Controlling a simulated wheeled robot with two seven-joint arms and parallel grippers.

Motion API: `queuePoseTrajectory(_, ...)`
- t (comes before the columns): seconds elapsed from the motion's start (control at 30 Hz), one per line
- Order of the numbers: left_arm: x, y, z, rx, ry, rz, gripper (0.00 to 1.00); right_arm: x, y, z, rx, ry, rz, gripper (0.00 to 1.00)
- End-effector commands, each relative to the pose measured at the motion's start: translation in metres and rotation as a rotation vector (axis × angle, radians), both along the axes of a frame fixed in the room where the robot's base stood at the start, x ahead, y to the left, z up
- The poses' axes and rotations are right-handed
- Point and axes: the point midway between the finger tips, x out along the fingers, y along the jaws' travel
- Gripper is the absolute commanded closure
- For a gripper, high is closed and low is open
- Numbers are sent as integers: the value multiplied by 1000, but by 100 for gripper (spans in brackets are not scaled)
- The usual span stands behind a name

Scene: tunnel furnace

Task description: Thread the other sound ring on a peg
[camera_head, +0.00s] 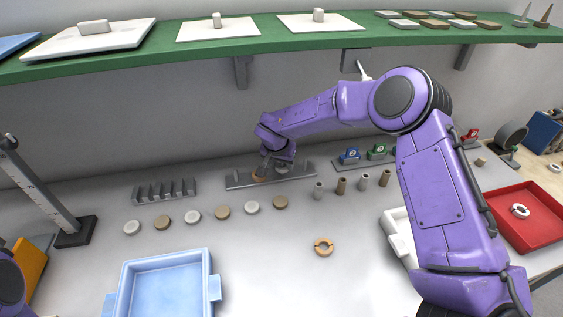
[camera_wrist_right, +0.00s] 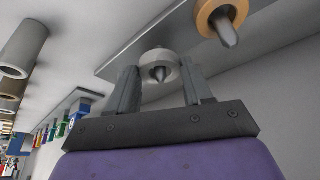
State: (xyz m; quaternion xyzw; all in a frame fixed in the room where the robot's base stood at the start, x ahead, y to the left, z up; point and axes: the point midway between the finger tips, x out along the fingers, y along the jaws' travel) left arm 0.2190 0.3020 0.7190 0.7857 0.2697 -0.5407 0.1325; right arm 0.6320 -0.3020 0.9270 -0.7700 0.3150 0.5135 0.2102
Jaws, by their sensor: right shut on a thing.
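A grey board (camera_head: 240,182) with upright pegs stands at the back of the table. My right gripper (camera_head: 270,168) is over it. In the right wrist view, my right gripper (camera_wrist_right: 161,84) is shut on a white ring (camera_wrist_right: 151,63). A grey peg tip (camera_wrist_right: 159,74) shows in that ring's hole; whether the ring rests on the board, I cannot tell. A tan ring (camera_wrist_right: 208,14) is around another peg (camera_wrist_right: 227,33) beside it. A tan ring (camera_head: 324,249) with a gap lies loose on the table. A white ring (camera_head: 520,211) lies in a red tray (camera_head: 505,236). My left gripper is out of view.
Several white and tan discs (camera_head: 222,213) lie in a row before the board. A slotted grey rack (camera_head: 164,191) stands left of it; several small cylinders (camera_head: 341,186) stand right. A blue tray (camera_head: 166,290) is at front left. A green shelf (camera_head: 200,52) runs above.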

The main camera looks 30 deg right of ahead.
Motion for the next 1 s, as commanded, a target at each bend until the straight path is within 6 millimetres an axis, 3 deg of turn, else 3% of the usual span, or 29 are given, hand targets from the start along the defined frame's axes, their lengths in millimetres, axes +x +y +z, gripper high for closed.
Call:
queuePoseTrajectory(0.2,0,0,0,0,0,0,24,0,0,0,0,0,0,80)
queuePoseTrajectory(0.23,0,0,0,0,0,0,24,0,0,0,0,0,-1,44)
queuePoseTrajectory(0.3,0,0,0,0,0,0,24,0,0,0,0,0,-1,21)
queuePoseTrajectory(0.67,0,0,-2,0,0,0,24,-1,2,6,1,-2,0,20)
queuePoseTrajectory(1.0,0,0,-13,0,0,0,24,-22,22,75,2,-4,1,20)
